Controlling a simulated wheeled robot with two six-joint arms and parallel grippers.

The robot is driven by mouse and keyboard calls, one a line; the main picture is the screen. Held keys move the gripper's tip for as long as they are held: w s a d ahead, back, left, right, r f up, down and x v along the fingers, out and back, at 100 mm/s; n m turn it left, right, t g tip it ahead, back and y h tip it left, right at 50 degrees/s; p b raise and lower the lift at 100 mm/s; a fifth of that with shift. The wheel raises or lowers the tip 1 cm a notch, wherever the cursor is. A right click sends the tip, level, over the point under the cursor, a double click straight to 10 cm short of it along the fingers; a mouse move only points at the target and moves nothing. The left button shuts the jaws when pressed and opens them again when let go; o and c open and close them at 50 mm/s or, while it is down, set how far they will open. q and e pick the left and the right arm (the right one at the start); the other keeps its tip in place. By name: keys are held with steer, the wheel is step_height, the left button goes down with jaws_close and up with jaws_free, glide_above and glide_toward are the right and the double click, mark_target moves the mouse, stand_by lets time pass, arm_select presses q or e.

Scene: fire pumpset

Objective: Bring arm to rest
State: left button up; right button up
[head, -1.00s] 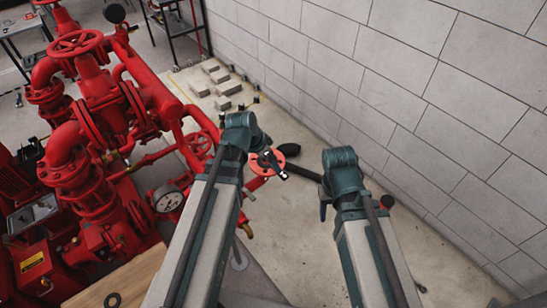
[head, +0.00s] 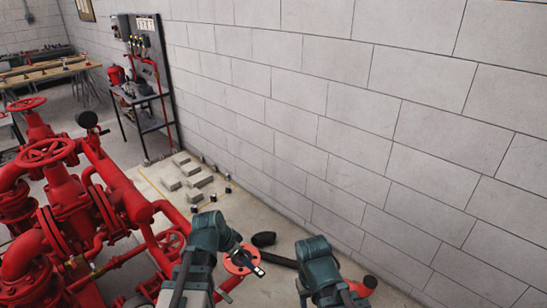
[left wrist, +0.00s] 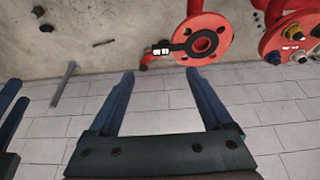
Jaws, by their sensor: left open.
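My left arm (head: 207,235) shows low in the middle of the head view, its bent joint in front of the red pipework. My left gripper (left wrist: 161,74) shows in the left wrist view with two blue fingers spread wide and nothing between them. Beyond its fingertips is a red flange (left wrist: 221,47) with a dark handle-like piece across its face. My right arm (head: 320,265) stands to the right in the head view, near the wall. Blue fingers of what appears to be my right gripper (left wrist: 14,107) show at the left edge of the left wrist view, cut off.
Red pump pipework (head: 75,205) with handwheels fills the lower left. A pale block wall (head: 400,130) runs along the right side. Grey blocks (head: 183,175) lie on the floor by the wall. A black rack (head: 150,110) and a workbench (head: 45,75) stand at the back.

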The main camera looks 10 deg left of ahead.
arm_select(q)
steer(key=s+d+f+n+g+y+b, duration=0.3)
steer(key=s+d+f, duration=0.3)
steer(key=s+d, duration=0.4)
steer(key=s+y+b, duration=0.1)
steer(key=s, duration=0.1)
steer(key=shift+s+n+g, duration=0.3)
steer(key=shift+n+g, duration=0.1)
steer(key=shift+d, duration=0.1)
